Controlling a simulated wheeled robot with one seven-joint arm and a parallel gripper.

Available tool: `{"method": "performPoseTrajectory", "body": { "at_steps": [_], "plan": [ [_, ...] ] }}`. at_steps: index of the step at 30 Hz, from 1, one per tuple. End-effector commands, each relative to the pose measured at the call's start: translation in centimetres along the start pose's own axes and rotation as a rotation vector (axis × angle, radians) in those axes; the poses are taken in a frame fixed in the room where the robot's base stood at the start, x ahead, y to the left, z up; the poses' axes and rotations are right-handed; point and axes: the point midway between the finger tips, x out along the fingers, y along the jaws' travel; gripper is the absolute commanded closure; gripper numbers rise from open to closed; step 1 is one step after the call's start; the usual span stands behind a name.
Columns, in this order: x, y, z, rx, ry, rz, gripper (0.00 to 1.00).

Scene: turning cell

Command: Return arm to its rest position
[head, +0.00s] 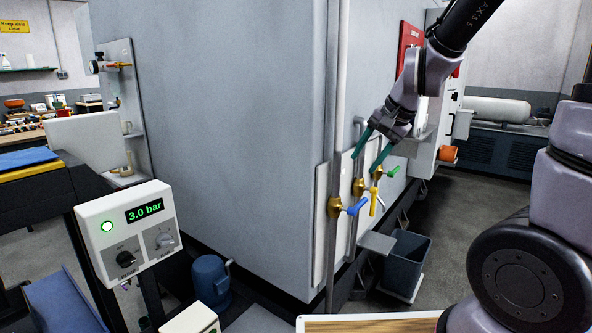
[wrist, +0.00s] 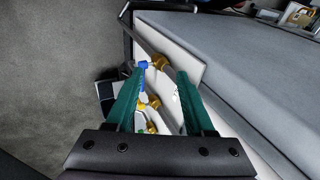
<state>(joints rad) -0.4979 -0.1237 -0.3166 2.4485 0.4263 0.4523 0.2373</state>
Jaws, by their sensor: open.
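My gripper (head: 364,164) is raised in front of the valve panel on the side of the big grey cabinet, its two green fingers apart with nothing between them. In the wrist view the open fingers (wrist: 161,70) reach toward the brass valves. The blue valve handle (head: 357,206) is below the fingertips and points sideways. The yellow handle (head: 374,201) hangs down, and the green handle (head: 393,171) sticks out sideways to the right. In the wrist view the blue handle (wrist: 143,67) shows beside the left fingertip; whether they touch cannot be told.
The grey cabinet (head: 235,130) fills the middle. A control box (head: 128,232) at left reads 3.0 bar with a green lamp. A dark bin (head: 406,262) stands below the valves beside a small shelf (head: 377,243). A wooden top (head: 375,325) lies at the front. Open floor shows at right.

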Motion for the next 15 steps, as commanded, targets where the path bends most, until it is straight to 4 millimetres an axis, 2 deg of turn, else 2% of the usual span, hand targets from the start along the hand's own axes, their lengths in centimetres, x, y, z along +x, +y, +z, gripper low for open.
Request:
{"method": "performPoseTrajectory", "body": {
  "at_steps": [1, 3, 9, 12, 15],
  "plan": [
    [-2.7, 0.1, -0.2, -0.024, 0.013, -0.032, 0.47],
    [-5.8, 0.4, 0.0, -0.073, 0.027, -0.056, 0.47],
    [-13.6, 2.7, 1.4, -0.217, 0.117, -0.061, 0.47],
    [-16.3, 4.0, 2.3, -0.273, 0.169, -0.034, 0.47],
    [-18.0, 5.1, 3.1, -0.31, 0.207, -0.005, 0.47]
  ]
}}
